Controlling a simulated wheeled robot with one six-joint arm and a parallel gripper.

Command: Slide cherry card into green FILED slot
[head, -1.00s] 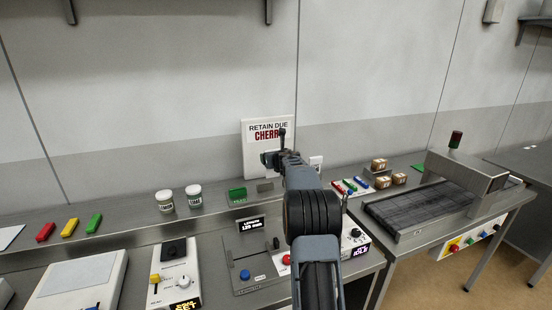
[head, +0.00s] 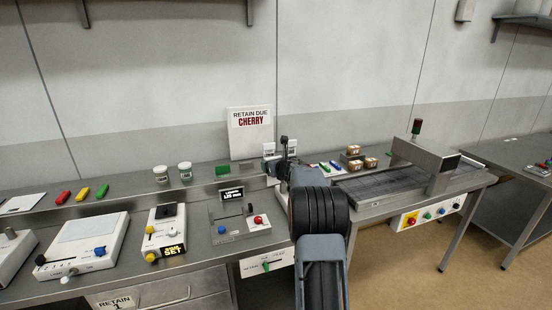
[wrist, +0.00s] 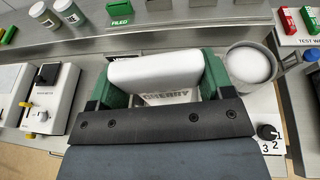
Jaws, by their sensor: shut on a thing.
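My gripper (wrist: 160,78) is shut on a white cherry card (wrist: 152,70), between two green jaw pads. The word CHERRY shows on its face, partly covered by my gripper. The green FILED slot (wrist: 119,22) is beyond the card and to its left in the wrist view, apart from it. The slot also shows in the head view as a small green block (head: 222,170) on the raised shelf. In the head view my gripper (head: 277,160) is to the right of the slot, just right of the sign's lower edge. My arm hides part of the bench there.
A sign reading RETAIN DUE CHERRY (head: 250,135) stands at the wall. Two white jars (head: 185,171) are left of the slot. A cup with a white top (wrist: 250,63) is close to the right jaw. Devices line the bench; a conveyor (head: 380,184) is to the right.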

